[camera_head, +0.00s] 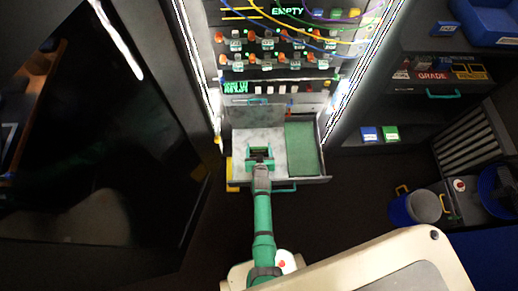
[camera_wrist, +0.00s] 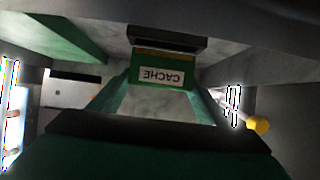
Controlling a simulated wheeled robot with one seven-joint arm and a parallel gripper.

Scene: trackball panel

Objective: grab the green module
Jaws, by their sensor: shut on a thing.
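The green module (camera_wrist: 163,72) shows in the wrist view with a white label reading CACHE, upside down. It sits between the fingers of my gripper (camera_wrist: 165,85), which is shut on it. In the head view my gripper (camera_head: 260,155) is over the grey left part of an open drawer (camera_head: 308,180). The module cannot be told apart from the green gripper there. Whether the module touches the drawer floor is unclear.
The drawer has a green panel (camera_head: 304,148) at its right. Behind it rises a rack (camera_head: 265,50) with rows of knobs and coloured cables. A yellow block (camera_head: 232,172) is by the drawer's left front. Shelves and a blue bucket (camera_head: 415,207) stand at the right.

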